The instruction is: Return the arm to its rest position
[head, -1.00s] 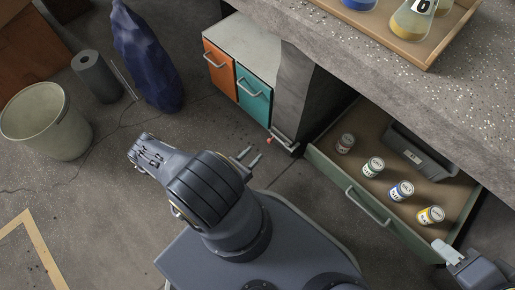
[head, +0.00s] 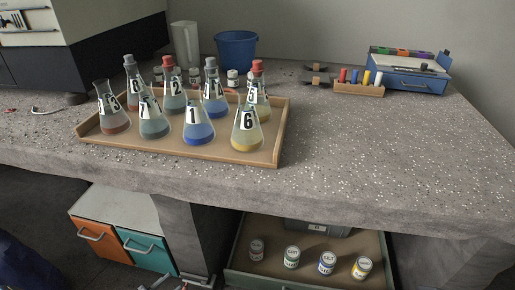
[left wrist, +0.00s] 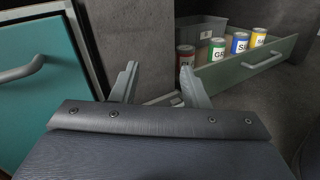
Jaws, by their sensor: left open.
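My left gripper (left wrist: 158,84) shows in the left wrist view. Its two grey fingers are apart with nothing between them. They point toward the concrete bench leg (left wrist: 140,38), with a teal drawer front (left wrist: 40,85) on the left and an open green drawer (left wrist: 248,64) on the right.
The open drawer (head: 300,274) juts out under the bench (head: 350,150), holding several cans and a grey bin (left wrist: 203,30). On the bench stand a wooden tray (head: 180,150) of flasks, a blue bucket (head: 236,50) and a blue box (head: 408,78).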

